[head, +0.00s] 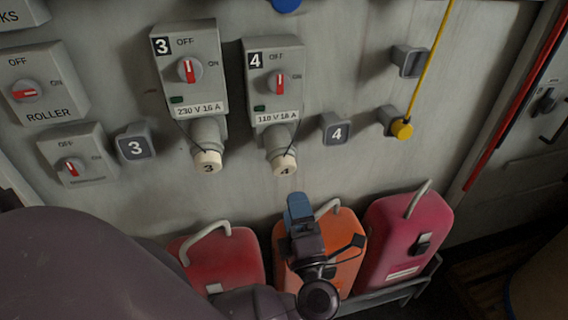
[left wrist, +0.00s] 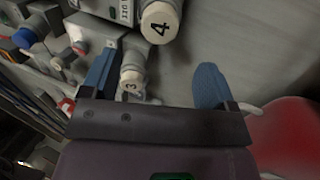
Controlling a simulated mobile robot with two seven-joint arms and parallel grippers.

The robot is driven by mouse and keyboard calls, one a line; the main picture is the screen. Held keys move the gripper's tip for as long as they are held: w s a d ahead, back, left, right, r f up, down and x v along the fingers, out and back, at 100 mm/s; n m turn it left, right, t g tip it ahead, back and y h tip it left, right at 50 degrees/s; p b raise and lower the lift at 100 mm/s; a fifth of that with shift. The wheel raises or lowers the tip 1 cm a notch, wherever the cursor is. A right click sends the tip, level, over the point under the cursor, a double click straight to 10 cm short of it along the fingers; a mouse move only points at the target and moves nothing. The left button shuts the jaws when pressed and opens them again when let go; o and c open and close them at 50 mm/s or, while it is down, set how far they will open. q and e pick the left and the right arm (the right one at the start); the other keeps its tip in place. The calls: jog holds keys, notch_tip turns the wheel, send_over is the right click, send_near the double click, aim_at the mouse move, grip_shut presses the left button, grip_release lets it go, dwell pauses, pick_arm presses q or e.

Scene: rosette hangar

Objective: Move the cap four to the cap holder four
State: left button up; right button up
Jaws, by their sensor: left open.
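Cap four (head: 284,164) is a cream round cap marked 4, seated on the grey socket under switch box four (head: 275,80). It also shows in the left wrist view (left wrist: 160,22), near the top and beyond the fingers. Cap holder four (head: 337,130) is a grey block marked 4 on the wall, right of the cap, with nothing on it. My left gripper (head: 298,208) is below cap four, apart from it. In the left wrist view its blue fingers (left wrist: 155,88) are spread with nothing held between them. My right gripper is not in view.
Cap three (head: 207,162) sits under switch box three, with cap holder three (head: 136,143) to its left. Red, orange and magenta canisters (head: 408,240) stand in a rack below. A yellow cord with a yellow cap (head: 402,129) hangs at right.

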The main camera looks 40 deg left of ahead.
aim_at(285, 171)
pick_arm(q)
jog(key=p+x, duration=0.1)
jog(key=x, duration=0.5)
jog(key=shift+w+r, duration=0.1)
jog(key=shift+p+x, duration=0.4)
jog(key=shift+x, duration=0.4)
jog(key=shift+w+a+r, duration=0.15)
jog(key=shift+w+a, duration=0.15)
jog(key=shift+a, duration=0.1)
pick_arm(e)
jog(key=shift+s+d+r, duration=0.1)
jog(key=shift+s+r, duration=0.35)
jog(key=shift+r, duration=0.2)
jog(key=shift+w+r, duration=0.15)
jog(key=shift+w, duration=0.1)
pick_arm(q)
jog(key=shift+p, duration=0.35)
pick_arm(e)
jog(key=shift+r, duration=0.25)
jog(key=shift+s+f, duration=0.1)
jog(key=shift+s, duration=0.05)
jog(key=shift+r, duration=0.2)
